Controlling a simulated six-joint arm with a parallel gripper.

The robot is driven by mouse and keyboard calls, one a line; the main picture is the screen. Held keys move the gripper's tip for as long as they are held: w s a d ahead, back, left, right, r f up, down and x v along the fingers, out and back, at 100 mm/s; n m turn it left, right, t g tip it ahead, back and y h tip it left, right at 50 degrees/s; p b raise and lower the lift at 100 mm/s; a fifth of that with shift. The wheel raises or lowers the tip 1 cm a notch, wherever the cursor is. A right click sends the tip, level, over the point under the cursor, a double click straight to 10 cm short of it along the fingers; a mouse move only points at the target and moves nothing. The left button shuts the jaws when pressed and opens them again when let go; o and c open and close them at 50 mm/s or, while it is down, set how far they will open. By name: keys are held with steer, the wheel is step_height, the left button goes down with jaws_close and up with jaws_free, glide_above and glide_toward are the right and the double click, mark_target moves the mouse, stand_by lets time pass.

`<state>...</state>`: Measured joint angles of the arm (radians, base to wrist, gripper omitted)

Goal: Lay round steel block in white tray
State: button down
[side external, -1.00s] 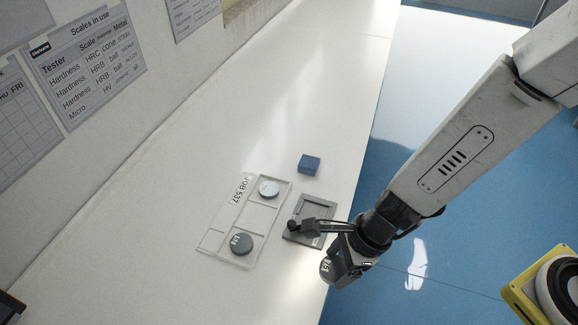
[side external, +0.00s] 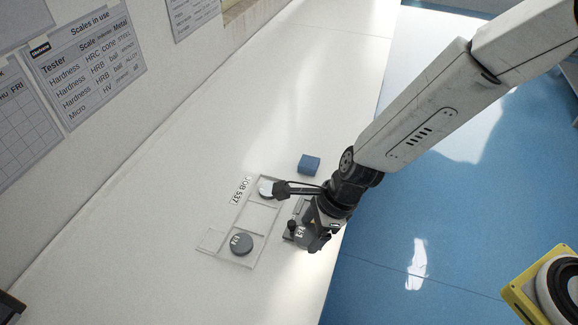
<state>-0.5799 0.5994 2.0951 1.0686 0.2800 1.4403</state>
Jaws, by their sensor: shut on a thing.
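The white tray (side external: 263,217) lies on the bench with a label reading JOB 537 and several compartments. A light disc (side external: 265,187) sits in its far compartment, partly covered by a dark part of my arm. A dark grey disc (side external: 242,243) with a marking lies in its near compartment. The middle compartment looks empty. My gripper (side external: 312,238) is to the right of the tray, shut on a round steel block (side external: 300,233) with a pale marking. The block is in front of the grey square fixture; I cannot tell its height above the bench.
The grey square fixture (side external: 289,237) with a black knob (side external: 292,225) is mostly hidden behind my gripper. A blue block (side external: 309,164) lies beyond it. The bench's right edge runs just past my gripper. The bench left of the tray is clear.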

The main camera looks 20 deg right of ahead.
steer(key=w, duration=0.2)
steer(key=w+d, duration=0.1)
steer(key=w, duration=0.2)
steer(key=shift+w+d+r, duration=0.1)
steer(key=shift+w+d, duration=0.1)
glide_above(254, 217)
steer(key=d, duration=0.1)
steer(key=shift+s+d+f, duration=0.1)
steer(key=shift+s+f, duration=0.05)
steer(key=shift+f, duration=1.45)
steer(key=shift+s+f, duration=0.15)
steer(key=shift+f, duration=1.4)
steer(key=shift+s+d+f, duration=0.1)
steer(key=shift+s+f, duration=0.05)
steer(key=shift+f, duration=1.45)
steer(key=shift+w+a+f, duration=0.1)
steer(key=shift+w+f, duration=0.1)
steer(key=shift+f, duration=1.55)
steer(key=shift+f, duration=0.1)
